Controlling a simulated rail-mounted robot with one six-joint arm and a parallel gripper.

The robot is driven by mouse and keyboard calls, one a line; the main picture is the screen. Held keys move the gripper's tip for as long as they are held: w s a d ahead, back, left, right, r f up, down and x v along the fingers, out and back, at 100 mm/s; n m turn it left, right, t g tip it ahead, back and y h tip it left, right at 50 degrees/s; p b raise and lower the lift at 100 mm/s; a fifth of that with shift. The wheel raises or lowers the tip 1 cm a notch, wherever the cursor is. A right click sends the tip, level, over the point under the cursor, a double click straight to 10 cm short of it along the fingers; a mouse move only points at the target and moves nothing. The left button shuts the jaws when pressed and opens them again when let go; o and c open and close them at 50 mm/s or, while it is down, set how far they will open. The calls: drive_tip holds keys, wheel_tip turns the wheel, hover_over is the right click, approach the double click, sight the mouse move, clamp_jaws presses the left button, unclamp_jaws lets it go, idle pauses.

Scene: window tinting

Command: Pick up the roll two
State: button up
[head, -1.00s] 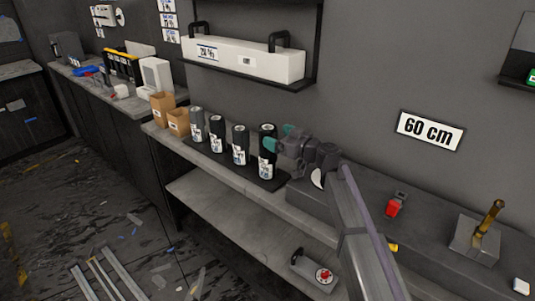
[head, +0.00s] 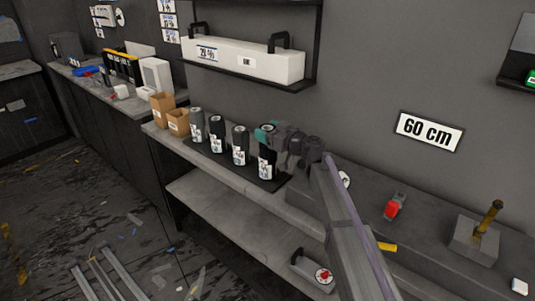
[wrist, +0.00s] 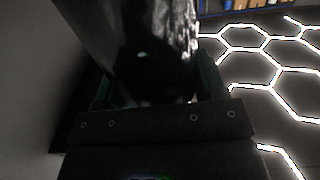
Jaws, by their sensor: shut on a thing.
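Several dark rolls with white labels stand upright in a row on a black tray (head: 215,158) on the shelf. My gripper (head: 266,136) is shut on the upper part of the rightmost roll (head: 266,166), with its teal fingers around it. The label numbers are too small to read, so I cannot tell which one is roll two. In the wrist view the glossy dark roll (wrist: 140,45) stands between the teal fingers of my gripper (wrist: 155,92). The roll is still upright at the right end of the row, and its far side is hidden.
The neighbouring roll (head: 240,146) is close on the left. Two cardboard boxes (head: 178,122) stand beyond the row. A white case (head: 245,60) sits on a wall shelf above. A red-ended tool (head: 394,206) and a block with a brass-coloured handle (head: 478,238) lie to the right.

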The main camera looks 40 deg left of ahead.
drive_tip(key=c, duration=0.8)
